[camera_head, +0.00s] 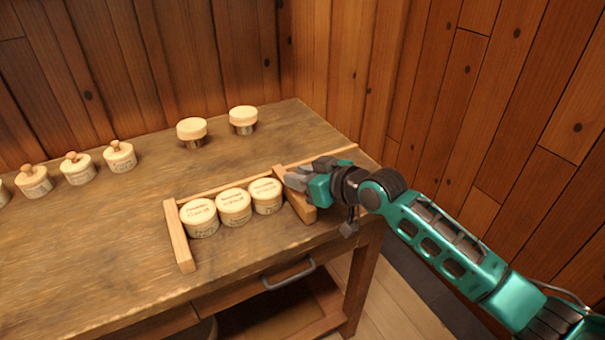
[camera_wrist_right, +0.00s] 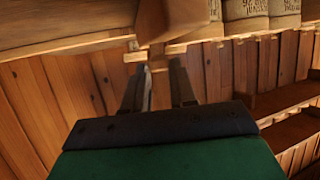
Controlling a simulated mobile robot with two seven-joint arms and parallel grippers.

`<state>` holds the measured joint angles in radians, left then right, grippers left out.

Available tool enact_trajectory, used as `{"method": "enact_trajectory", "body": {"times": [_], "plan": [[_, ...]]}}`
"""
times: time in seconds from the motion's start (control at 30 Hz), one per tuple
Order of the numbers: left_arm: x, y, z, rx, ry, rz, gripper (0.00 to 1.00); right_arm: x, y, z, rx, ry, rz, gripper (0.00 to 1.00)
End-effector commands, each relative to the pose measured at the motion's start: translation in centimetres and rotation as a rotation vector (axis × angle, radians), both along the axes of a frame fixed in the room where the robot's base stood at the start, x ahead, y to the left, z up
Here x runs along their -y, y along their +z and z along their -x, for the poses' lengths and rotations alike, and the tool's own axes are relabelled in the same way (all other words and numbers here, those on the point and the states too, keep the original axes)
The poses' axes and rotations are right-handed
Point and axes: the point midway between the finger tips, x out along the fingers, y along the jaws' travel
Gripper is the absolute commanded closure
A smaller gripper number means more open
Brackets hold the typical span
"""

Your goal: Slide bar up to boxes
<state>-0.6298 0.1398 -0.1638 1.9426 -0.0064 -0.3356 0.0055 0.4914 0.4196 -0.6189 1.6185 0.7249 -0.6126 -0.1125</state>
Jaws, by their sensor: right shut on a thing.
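Three round cream boxes with printed lids stand in a row: the left box (camera_head: 199,218), the middle box (camera_head: 233,207) and the right box (camera_head: 266,196). A wooden bar (camera_head: 302,205) lies just right of the right box; I cannot tell whether they touch. My right gripper (camera_head: 298,177) is shut on the bar, near its far part, and partly hides it. In the right wrist view the bar (camera_wrist_right: 175,18) is above the fingers of my right gripper (camera_wrist_right: 153,72). My left gripper is not in view.
A wooden rail (camera_head: 225,187) runs behind the boxes, and a fixed end piece (camera_head: 179,236) stands at their left. Two capped spools (camera_head: 192,130) stand farther back. Several knobbed jars (camera_head: 78,168) stand at the left. The table front (camera_head: 100,270) is clear.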

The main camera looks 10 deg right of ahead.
Motion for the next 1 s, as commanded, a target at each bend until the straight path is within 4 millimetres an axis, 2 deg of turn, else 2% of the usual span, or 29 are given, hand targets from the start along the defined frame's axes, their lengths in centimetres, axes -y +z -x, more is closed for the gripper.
{"method": "enact_trajectory", "body": {"times": [0.13, 0.17, 0.4, 0.77, 1.0], "plan": [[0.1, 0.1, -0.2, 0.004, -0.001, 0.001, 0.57, 0.0, 0.0, 0.0, 0.002, 0.0, -0.001, 1.0], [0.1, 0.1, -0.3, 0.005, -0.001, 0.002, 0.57, 0.0, 0.0, 0.0, 0.002, 0.0, -0.001, 0.72], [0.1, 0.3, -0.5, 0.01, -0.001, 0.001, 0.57, 0.0, 0.0, 0.0, 0.001, 0.0, -0.001, 0.49], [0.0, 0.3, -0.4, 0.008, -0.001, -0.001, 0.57, 0.4, 0.2, 0.3, 0.001, -0.001, 0.001, 0.48], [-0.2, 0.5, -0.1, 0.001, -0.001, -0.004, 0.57, 2.6, 1.6, 3.1, 0.001, -0.001, 0.003, 0.48]]}}
